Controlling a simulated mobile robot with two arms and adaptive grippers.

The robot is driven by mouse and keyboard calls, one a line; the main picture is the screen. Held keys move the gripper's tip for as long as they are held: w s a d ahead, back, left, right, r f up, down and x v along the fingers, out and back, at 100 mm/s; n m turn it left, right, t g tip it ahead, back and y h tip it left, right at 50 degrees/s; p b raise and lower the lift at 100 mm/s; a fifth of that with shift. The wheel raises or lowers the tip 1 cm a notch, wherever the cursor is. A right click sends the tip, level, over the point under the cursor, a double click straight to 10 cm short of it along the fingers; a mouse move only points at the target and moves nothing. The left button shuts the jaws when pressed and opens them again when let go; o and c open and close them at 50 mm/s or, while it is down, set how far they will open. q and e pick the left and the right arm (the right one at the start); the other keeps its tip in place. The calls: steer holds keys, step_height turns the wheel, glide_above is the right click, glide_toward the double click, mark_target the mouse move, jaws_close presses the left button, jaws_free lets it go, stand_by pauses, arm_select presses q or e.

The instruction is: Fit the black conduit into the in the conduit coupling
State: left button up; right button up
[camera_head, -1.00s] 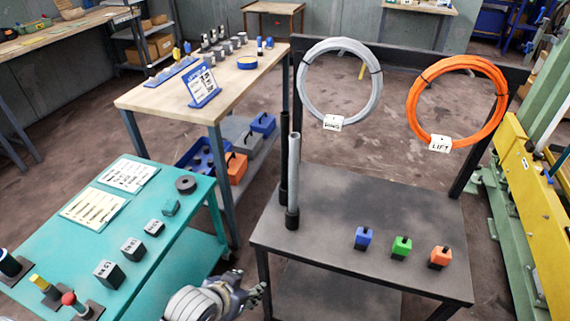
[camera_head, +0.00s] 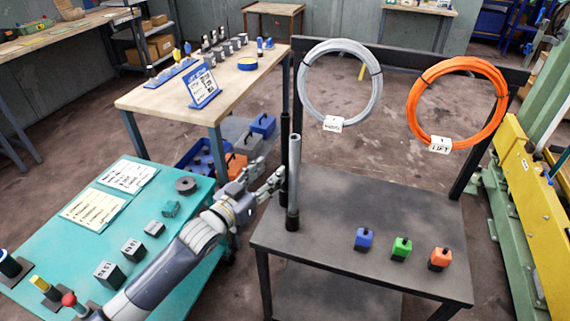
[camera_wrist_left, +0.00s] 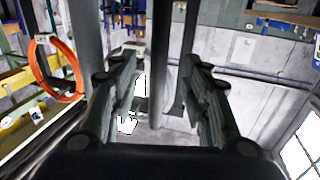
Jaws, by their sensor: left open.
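A thin black conduit (camera_head: 285,125) stands upright at the back left corner of the black table. A dark sleeve is around its lower part (camera_head: 283,185). My right gripper is not in view.
A teal table (camera_head: 100,235) is below my left arm; a wooden table (camera_head: 165,97) stands behind.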

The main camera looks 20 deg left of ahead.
mark_target(283, 158)
arm_select(q)
steer(key=x, duration=0.3)
steer(key=shift+r+p+x, duration=0.15)
steer(key=shift+p+x, duration=0.1)
steer(key=shift+x, duration=1.1)
steer(key=shift+r+p+x, duration=0.1)
steer(key=shift+p+x, duration=0.15)
steer(key=shift+x, duration=1.05)
steer(key=shift+d, duration=0.1)
jaws_close()
